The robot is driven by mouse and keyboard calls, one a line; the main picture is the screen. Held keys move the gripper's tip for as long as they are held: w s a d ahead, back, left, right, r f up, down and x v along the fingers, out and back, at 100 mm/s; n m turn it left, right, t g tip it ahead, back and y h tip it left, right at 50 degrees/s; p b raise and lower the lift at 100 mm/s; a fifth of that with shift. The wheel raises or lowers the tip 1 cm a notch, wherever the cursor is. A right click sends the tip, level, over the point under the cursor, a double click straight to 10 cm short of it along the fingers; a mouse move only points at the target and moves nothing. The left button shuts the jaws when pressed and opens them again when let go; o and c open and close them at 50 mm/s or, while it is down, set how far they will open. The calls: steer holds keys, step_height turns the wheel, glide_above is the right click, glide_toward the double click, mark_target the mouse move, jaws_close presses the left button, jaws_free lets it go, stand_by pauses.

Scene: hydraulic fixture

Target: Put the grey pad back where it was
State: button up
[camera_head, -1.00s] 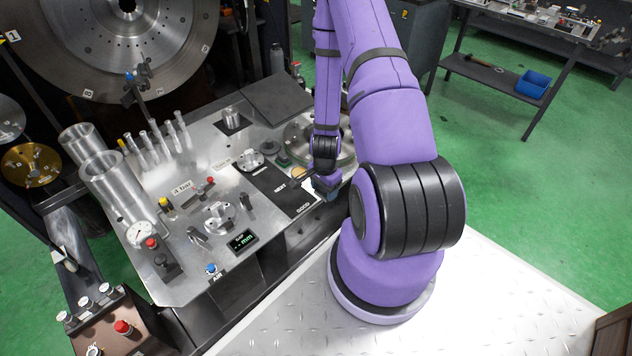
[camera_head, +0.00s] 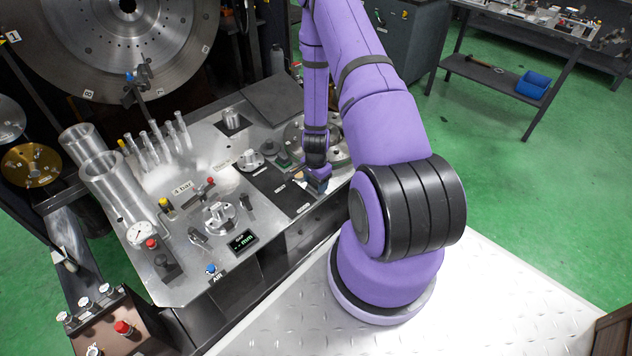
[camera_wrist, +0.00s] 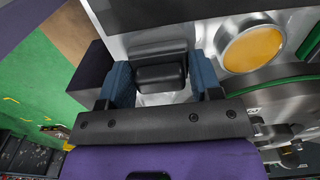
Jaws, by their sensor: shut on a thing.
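My gripper (camera_wrist: 162,88) has blue fingers, and in the wrist view they stand on either side of a small dark grey pad (camera_wrist: 161,76). The fingers are shut on it. A second dark face (camera_wrist: 158,50) shows just beyond the pad; I cannot tell whether it is part of it. In the head view my gripper (camera_head: 318,182) is at the right end of the black labelled mat (camera_head: 270,180), near the bench's front edge. The pad is too small and too covered to make out there, and its height above the bench is unclear.
An orange-faced disc (camera_wrist: 253,48) lies right of the pad in the wrist view. A large round metal fixture (camera_head: 296,132) stands close behind my gripper. A flanged metal part (camera_head: 250,160) and a dial gauge (camera_head: 140,235) stand further left on the bench.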

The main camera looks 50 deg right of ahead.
steer(key=o, duration=1.1)
steer(key=shift+f, duration=0.1)
steer(key=shift+o, duration=0.2)
step_height(320, 180, up, 12)
steer(key=shift+r, duration=0.2)
steer(key=w+a+r+n+t, duration=0.1)
steer(key=a+r+n, duration=0.25)
steer(key=r, duration=0.65)
steer(key=a+r+n+t, duration=0.1)
steer(key=a+r+n, duration=0.3)
steer(key=r, duration=0.6)
steer(key=w+a+r+n+t, duration=0.1)
steer(key=a+r+n, duration=0.1)
steer(key=a+r, duration=0.6)
steer(key=s+a+r+n+t, duration=0.1)
steer(key=s+a+r+n, duration=0.2)
steer(key=s+r, duration=0.6)
steer(key=s+a+r+n+t, duration=0.1)
steer(key=s+a+r+n, duration=0.3)
steer(key=s+r, duration=0.5)
steer(key=shift+s+a+n, duration=0.25)
steer(key=shift+s+n, duration=0.6)
steer(key=shift+n, duration=0.1)
